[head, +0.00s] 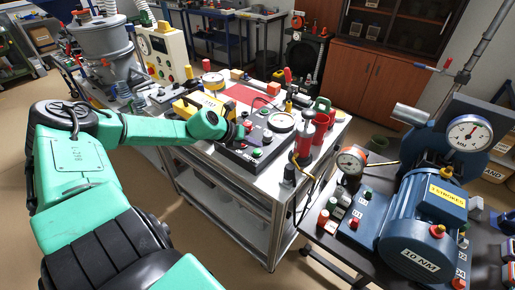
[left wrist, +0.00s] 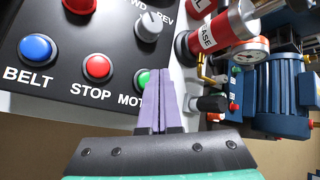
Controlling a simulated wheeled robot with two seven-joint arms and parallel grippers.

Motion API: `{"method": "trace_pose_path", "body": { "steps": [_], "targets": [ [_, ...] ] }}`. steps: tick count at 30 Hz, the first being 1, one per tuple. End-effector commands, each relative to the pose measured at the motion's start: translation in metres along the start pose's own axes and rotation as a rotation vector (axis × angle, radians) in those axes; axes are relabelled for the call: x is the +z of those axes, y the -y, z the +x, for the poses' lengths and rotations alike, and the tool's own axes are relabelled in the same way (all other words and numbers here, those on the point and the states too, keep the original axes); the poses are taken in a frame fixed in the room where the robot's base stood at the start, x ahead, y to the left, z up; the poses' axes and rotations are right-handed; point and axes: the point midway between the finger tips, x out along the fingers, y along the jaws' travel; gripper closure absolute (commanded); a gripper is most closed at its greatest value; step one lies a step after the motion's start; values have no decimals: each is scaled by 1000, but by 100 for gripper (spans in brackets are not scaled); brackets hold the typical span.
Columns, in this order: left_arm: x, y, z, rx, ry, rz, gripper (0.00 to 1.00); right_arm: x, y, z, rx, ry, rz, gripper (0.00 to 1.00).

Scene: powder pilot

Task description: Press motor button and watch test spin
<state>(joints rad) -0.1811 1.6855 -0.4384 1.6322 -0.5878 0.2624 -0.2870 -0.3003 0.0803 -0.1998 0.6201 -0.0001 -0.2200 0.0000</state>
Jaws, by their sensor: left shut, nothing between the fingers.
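The black control box (head: 238,158) sits on the grey cart. In the left wrist view it shows a blue BELT button (left wrist: 37,47), a red STOP button (left wrist: 98,67) and a green button (left wrist: 143,77) labelled "MOT…". My left gripper (left wrist: 158,72) is shut and empty, its purple fingertips beside the green button and covering the rest of its label. I cannot tell whether they touch it. In the head view my left gripper (head: 238,131) is over the box. A blue motor (head: 420,225) marked "10 NM" stands on the right bench. My right gripper is out of view.
A selector knob (left wrist: 148,27) marked REV is on the box. A red grease cylinder (left wrist: 222,28) stands close to the fingers. Red containers (head: 321,115) and a round gauge (head: 281,122) crowd the cart top. A gap separates cart and bench.

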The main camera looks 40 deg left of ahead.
Motion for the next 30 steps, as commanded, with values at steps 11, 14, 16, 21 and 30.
{"method": "trace_pose_path", "body": {
  "steps": [11, 14, 16, 21, 30],
  "targets": [
    [-3, -3, 4, 0, 0, -1, 100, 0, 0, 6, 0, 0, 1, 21],
    [-4, -4, 5, 0, 0, -1, 100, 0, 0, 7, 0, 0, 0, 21],
    [-4, -4, 5, 0, 0, -1, 100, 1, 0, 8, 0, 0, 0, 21],
    [-5, -5, 7, 0, 0, -1, 100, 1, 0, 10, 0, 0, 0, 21],
    [-7, -7, 9, 0, 0, -1, 100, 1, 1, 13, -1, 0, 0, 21]
  ]
}}
